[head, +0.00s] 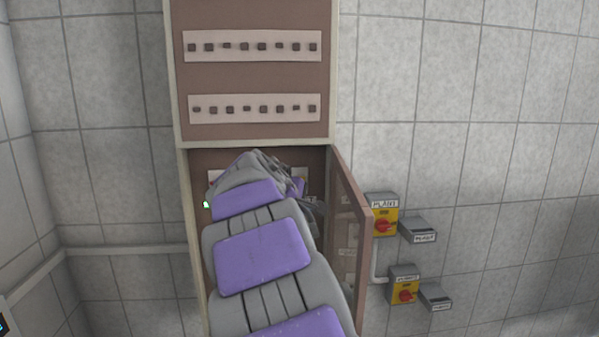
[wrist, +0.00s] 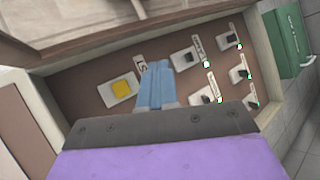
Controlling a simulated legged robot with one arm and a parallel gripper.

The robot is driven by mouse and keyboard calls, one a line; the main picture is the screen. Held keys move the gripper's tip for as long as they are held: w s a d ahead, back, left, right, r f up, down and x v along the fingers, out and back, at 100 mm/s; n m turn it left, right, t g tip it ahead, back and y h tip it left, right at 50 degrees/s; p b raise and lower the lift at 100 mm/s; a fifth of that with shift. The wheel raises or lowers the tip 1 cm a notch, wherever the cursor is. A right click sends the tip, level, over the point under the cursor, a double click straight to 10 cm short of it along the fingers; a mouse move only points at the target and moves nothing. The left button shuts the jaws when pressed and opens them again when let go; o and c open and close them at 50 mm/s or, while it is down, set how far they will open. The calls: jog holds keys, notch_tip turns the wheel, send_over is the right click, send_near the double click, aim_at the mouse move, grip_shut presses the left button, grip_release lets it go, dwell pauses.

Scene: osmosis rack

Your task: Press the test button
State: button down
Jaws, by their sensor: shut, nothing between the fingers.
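In the wrist view a yellow square button (wrist: 122,89) sits on a white plate on the brown panel (wrist: 75,92). A white label with dark letters, partly hidden, lies just right of it; I cannot read it fully. My gripper (wrist: 156,66) is shut and empty, its blue fingers pointing at the panel just right of the yellow button and covering part of the label. I cannot tell whether the fingertips touch the panel. In the head view my arm reaches into the lower opening of the cabinet (head: 183,110) and hides the button and my gripper.
Several dark switches with white labels and small green lights (wrist: 210,95) fill the panel's right side. A green box (wrist: 287,40) is beyond the frame. An open cabinet door (head: 349,215) stands close to my arm's right. Yellow isolators with red knobs (head: 383,224) are on the wall.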

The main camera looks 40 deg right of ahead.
jog(key=shift+w+d+r, duration=0.3)
jog(key=shift+d+r, duration=0.05)
jog(key=shift+r, duration=0.2)
jog(key=shift+w+d+r, duration=0.3)
jog(key=shift+r, duration=0.2)
jog(key=shift+w+h, duration=0.1)
jog(key=shift+h, duration=0.2)
jog(key=w+d+p, duration=0.3)
jog(key=w+d, duration=0.1)
jog(key=w, duration=0.3)
jog(key=shift+w+d+p, duration=0.15)
jog(key=shift+d+p, duration=0.2)
jog(key=shift+a, duration=0.1)
dwell(0.3)
jog(key=shift+w+r, duration=0.1)
dwell(0.8)
